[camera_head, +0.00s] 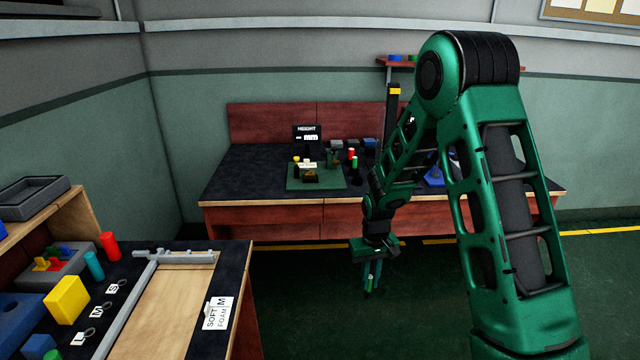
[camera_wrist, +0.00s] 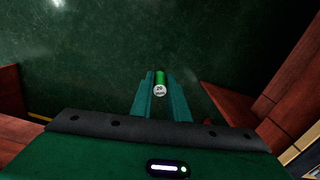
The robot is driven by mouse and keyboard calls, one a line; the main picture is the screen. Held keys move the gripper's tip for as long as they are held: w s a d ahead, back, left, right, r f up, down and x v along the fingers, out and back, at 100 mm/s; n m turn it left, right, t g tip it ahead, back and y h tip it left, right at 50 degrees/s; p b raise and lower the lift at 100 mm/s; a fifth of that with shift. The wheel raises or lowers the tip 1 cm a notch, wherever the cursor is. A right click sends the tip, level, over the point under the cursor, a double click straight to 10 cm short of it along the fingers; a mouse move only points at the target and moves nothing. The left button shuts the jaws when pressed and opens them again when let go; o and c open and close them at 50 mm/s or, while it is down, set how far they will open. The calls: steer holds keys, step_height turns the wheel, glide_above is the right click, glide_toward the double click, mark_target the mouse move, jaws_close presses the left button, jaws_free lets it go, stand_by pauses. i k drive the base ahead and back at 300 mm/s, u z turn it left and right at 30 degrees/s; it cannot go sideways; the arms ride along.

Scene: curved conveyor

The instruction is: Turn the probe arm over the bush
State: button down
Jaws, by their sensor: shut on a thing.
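My gripper (camera_head: 370,280) hangs over the dark green floor in front of the back bench. In the wrist view its teal fingers (camera_wrist: 162,98) are shut on a small green cylinder, which looks like the bush (camera_wrist: 160,77); its pale end face carries a label that seems to read 20. On the back bench stands a green base plate (camera_head: 296,186) with a small black and yellow fixture (camera_head: 311,176) and a pale piece above it. Which part is the probe arm is too small to tell. My gripper is well apart from that plate, lower and to its right.
A black display (camera_head: 307,132) reading HEIGHT with dashes stands behind the plate. Red, green and other small pieces (camera_head: 352,157) stand beside it. At left, a near bench holds a yellow block (camera_head: 67,299), coloured cylinders and a wooden board (camera_head: 165,310). Open floor lies between the benches.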

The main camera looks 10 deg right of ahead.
mark_target(310, 176)
steer(key=z, duration=0.3)
steer(key=i, duration=1.05)
steer(key=u, duration=0.05)
